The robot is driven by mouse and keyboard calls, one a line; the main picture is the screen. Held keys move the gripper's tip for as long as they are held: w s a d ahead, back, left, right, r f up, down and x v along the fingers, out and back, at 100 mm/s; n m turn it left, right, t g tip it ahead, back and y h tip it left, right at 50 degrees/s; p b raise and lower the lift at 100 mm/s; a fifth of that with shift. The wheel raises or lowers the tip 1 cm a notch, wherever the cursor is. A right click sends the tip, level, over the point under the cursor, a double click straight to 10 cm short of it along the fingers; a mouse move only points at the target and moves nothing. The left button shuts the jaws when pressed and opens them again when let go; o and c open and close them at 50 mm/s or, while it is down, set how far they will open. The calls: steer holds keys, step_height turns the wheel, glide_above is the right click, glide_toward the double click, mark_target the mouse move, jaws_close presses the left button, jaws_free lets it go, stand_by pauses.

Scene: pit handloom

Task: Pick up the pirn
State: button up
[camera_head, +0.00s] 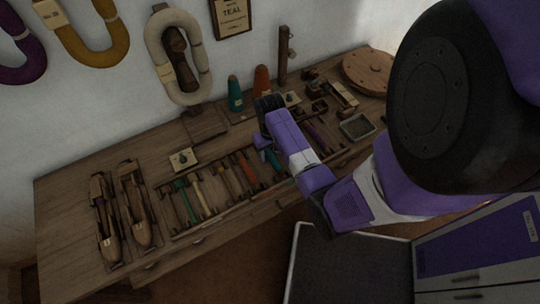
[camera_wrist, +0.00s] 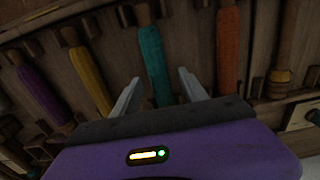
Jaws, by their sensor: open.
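Several wound pirns lie side by side in a wooden rack on the bench. In the wrist view a teal pirn (camera_wrist: 153,62) runs between the two fingers of my gripper (camera_wrist: 158,80), which is open and empty. A yellow pirn (camera_wrist: 88,78) and a purple pirn (camera_wrist: 43,95) lie to its left, and an orange pirn (camera_wrist: 229,50) to its right. In the head view the teal pirn (camera_head: 273,158) shows partly beside my arm, which hides its neighbour. My fingertips cannot be made out there.
Two wooden shuttles (camera_head: 137,205) lie at the bench's left end. Teal and orange cones (camera_head: 236,94) stand behind the rack. Small wooden parts, a metal tray (camera_head: 357,127) and a round wooden disc (camera_head: 367,71) are at the right. Yarn hanks hang on the wall.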

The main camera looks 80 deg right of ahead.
mark_target(270, 153)
steer(key=shift+f, duration=0.15)
jaws_close()
stand_by(0.4)
step_height(270, 153, up, 20)
steer(key=p, duration=0.5)
steer(key=shift+d, duration=0.15)
steer(key=shift+w+r, duration=0.25)
steer(key=shift+w, duration=0.05)
